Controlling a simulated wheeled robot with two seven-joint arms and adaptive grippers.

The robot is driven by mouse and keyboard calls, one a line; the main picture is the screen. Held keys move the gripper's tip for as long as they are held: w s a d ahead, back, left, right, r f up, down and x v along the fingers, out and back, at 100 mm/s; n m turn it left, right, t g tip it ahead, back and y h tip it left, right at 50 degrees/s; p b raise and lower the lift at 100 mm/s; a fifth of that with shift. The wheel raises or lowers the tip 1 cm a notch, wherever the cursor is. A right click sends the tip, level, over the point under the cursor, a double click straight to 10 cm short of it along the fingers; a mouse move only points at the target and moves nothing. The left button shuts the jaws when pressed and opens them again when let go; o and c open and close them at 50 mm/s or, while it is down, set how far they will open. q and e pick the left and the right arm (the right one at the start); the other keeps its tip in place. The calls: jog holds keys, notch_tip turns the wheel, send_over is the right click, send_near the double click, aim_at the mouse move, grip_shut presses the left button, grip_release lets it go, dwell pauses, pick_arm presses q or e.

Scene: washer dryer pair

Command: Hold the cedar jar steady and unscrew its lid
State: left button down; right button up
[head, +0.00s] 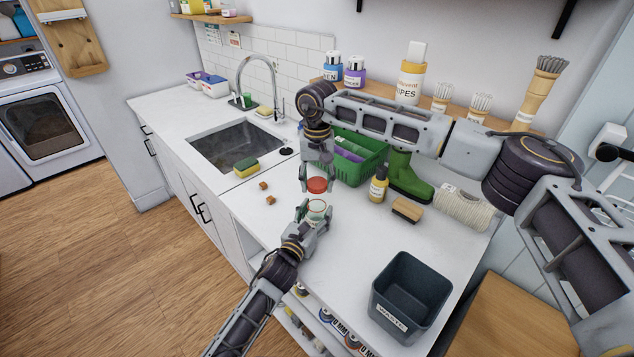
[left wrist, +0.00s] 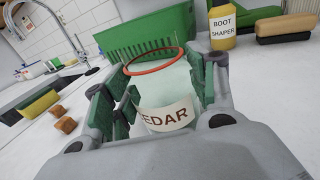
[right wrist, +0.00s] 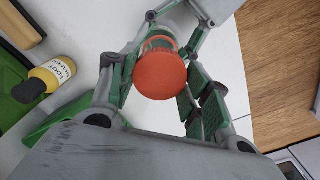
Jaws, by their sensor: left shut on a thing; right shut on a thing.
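The cedar jar (head: 317,208) is a pale, clear jar with a white label reading "EDAR" in the left wrist view (left wrist: 165,116). It stands upright, with a thin red ring around its top. My left gripper (head: 316,211) is shut on the jar's sides, with its green pads on either side. The red round lid (head: 317,185) is above the jar, with a gap between them in the head view. My right gripper (right wrist: 160,78) comes from above and is shut on the lid. The jar shows partly behind the lid in the right wrist view.
Two small brown cubes (head: 270,200) and a yellow-green sponge (head: 245,167) lie left of the jar, near the sink (head: 235,145). A waste bin (head: 408,300) stands nearer.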

pick_arm(q)
jog(key=shift+c, duration=1.9)
grip_release()
jog(key=shift+s, duration=0.15)
jog(key=shift+v, duration=5.9)
